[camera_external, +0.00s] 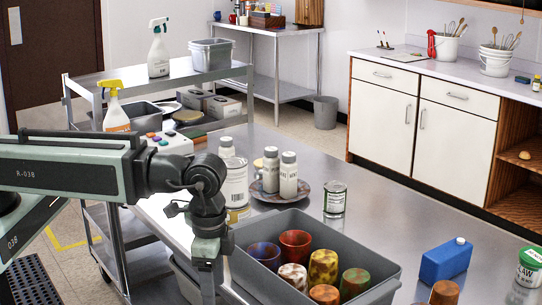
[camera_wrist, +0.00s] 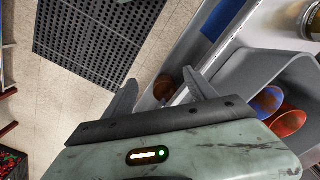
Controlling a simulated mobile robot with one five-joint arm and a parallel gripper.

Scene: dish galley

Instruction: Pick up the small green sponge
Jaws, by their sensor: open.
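I cannot make out a small green sponge for certain in either view. A small item with a green edge (camera_external: 197,136) lies at the near end of the cart's shelf in the external view, too small to identify. My gripper (camera_wrist: 163,88) is open in the wrist view, its two fingers spread and nothing held between them. A brown rounded thing shows below, between the fingertips. In the external view my wrist points down at the left side of the grey bin, and the fingertips are not visible there.
The grey bin (camera_external: 388,268) holds several coloured cups. A blue container (camera_external: 446,262) stands to the right. A black floor mat (camera_wrist: 95,38) lies below the table.

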